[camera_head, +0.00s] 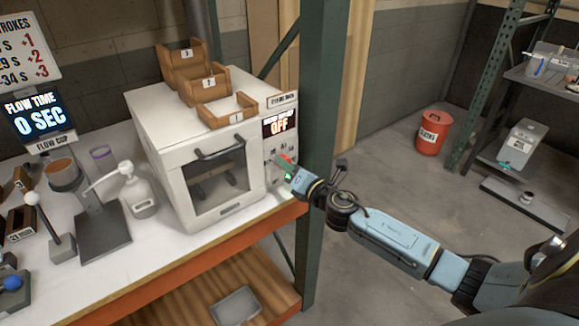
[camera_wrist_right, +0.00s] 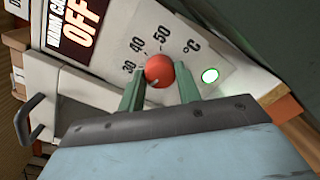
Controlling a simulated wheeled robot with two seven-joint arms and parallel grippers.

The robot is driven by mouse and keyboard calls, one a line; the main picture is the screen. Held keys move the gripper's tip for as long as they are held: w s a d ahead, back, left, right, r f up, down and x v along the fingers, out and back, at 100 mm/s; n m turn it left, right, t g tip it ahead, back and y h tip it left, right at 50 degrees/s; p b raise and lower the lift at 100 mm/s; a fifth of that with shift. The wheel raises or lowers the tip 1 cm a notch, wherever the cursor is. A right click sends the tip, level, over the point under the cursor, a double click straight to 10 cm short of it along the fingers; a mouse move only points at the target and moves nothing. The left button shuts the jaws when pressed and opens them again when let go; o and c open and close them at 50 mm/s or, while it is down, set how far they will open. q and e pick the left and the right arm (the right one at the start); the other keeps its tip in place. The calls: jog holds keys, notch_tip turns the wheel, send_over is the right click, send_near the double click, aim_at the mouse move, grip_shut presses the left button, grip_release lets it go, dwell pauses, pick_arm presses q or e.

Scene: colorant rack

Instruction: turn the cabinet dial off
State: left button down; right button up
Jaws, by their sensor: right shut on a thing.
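The white cabinet (camera_head: 190,135) stands on the bench with its windowed door shut. Its display (camera_head: 281,123) reads OFF, and the same display shows in the right wrist view (camera_wrist_right: 80,28). The red dial (camera_wrist_right: 160,71) sits on the cabinet's right-hand panel below the marks 30, 40, 50 and °C. A green lamp (camera_wrist_right: 209,75) glows beside it. My right gripper (camera_wrist_right: 160,82) has its two green fingers on either side of the dial and is shut on it. In the head view, my right gripper (camera_head: 287,165) is at the panel. My left gripper is not in view.
A green rack post (camera_head: 318,150) stands just right of the cabinet, close to my right arm. Wooden trays (camera_head: 190,70) sit on the cabinet. A pump bottle (camera_head: 140,192) and a cup stand (camera_head: 98,225) stand to its left. A red bin (camera_head: 433,132) is on the floor.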

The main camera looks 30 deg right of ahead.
jog(key=shift+n, duration=0.3)
jog(key=o, duration=1)
jog(key=shift+c, duration=0.2)
jog(key=shift+s, duration=0.1)
jog(key=s+b, duration=0.1)
jog(key=s, duration=1.2)
jog(key=shift+d, duration=0.4)
jog(key=shift+r, duration=0.1)
